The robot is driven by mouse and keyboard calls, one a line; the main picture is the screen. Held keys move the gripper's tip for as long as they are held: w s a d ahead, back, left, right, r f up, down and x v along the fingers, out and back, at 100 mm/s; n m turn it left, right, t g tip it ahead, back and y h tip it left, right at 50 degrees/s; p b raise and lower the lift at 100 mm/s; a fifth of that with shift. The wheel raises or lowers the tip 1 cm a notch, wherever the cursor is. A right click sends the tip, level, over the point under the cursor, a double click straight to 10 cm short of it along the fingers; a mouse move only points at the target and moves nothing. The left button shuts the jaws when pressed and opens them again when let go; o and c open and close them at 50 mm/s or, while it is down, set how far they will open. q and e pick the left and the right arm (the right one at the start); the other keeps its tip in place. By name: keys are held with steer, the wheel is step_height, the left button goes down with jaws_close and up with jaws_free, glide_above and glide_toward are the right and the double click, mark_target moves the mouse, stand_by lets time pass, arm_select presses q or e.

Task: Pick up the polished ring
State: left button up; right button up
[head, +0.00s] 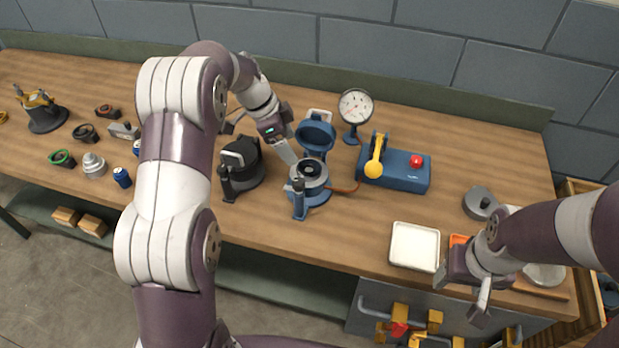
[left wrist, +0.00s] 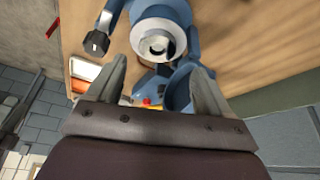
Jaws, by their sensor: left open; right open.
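A blue casing (head: 312,193) stands on the bench with its round lid (head: 316,133) tipped open. In its top sits a shiny grey ring-shaped part (head: 322,181) with a dark centre. I take this for the polished ring, but cannot be sure. The left wrist view shows the ring (left wrist: 158,24) and dark hollow ahead of my fingers. My left gripper (head: 290,157) is open, just above and to the left of the casing's opening. It also shows open and empty in the left wrist view (left wrist: 163,85). My right gripper (head: 482,298) is open at the bench's front right.
A dark casing (head: 241,165) stands close left of the blue one. A gauge (head: 355,108) and a blue box (head: 394,170) with a yellow lever stand behind and right. A white tray (head: 414,246) lies at the front right. Several small parts lie at the left.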

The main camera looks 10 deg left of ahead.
mark_target(309, 170)
arm_select(q)
steer(key=d+f+p, duration=0.1)
steer(key=d+f, duration=0.1)
steer(key=shift+w+d+f+p, duration=0.15)
steer(key=shift+w+f+p, duration=0.05)
steer(key=shift+f+p, duration=0.2)
steer(key=p+x, duration=0.1)
steer(key=x, duration=0.3)
steer(key=shift+w+f+p, duration=0.1)
steer(key=shift+f+p, duration=0.1)
steer(key=shift+p, duration=0.1)
steer(key=shift+f, duration=0.3)
steer(key=shift+d, duration=0.15)
arm_select(e)
steer(key=shift+d+r, duration=0.3)
steer(key=shift+r, duration=0.65)
arm_select(q)
steer(key=c, duration=0.9)
arm_select(e)
steer(key=shift+a, duration=0.1)
arm_select(q)
steer(key=shift+c, duration=0.2)
